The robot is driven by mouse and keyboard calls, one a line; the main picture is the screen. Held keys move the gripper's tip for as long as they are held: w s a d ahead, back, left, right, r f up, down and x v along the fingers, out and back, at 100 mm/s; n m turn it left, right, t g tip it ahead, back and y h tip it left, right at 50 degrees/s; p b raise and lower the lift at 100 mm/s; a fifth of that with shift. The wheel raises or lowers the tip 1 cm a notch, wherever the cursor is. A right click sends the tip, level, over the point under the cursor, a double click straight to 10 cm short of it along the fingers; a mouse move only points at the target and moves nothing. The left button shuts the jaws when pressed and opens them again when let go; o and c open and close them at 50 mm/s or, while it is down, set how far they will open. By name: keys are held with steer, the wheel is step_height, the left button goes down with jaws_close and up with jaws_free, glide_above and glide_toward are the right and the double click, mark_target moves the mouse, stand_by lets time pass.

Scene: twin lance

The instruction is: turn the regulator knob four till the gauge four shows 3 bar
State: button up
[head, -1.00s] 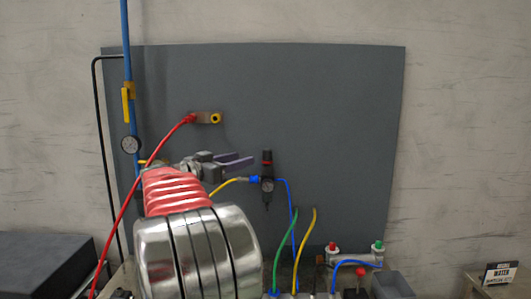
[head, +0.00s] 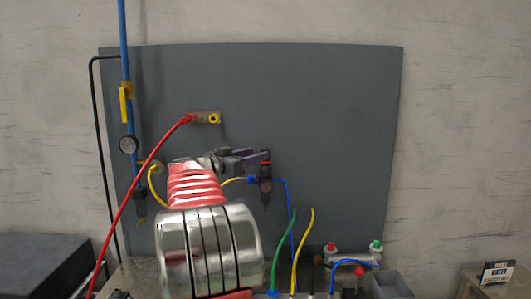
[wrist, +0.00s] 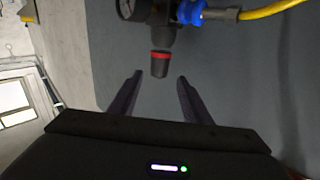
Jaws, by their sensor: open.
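The regulator knob (wrist: 160,65) is black with a red ring. It also shows in the head view (head: 266,165), on top of a small dark regulator on the grey panel. In the head view my gripper (head: 257,155) overlaps the upper part of the knob. I cannot tell whether they touch.
A blue fitting (wrist: 190,12) and yellow hose (wrist: 265,10) join the regulator's side. A red hose (head: 150,157) hangs from a wall fitting. The panel's right side is clear.

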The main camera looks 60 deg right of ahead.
steer(key=x, duration=0.6)
steer(key=shift+c, duration=0.5)
